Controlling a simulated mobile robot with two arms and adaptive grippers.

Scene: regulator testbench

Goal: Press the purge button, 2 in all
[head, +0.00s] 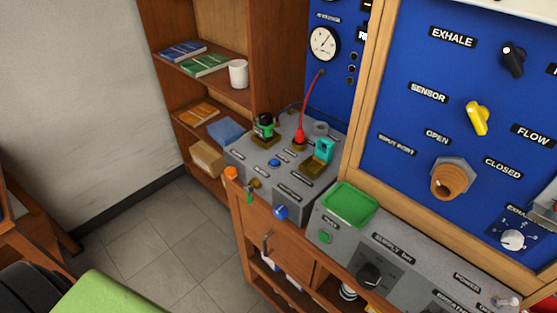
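A small green button (325,237) sits on the sloped left end of the grey console, below a short black label too small to read surely. A blue button (275,162) sits on top of the grey test box behind it. I cannot tell from the labels which one is the purge button. Nothing touches either button, and both are unobstructed. I see neither of my grippers clearly. A pale metal piece (545,205) is cut off by the right edge, and I cannot tell what it is.
The test box (262,183) carries several fittings and a red hose (310,105). The blue panel (400,90) has several knobs.

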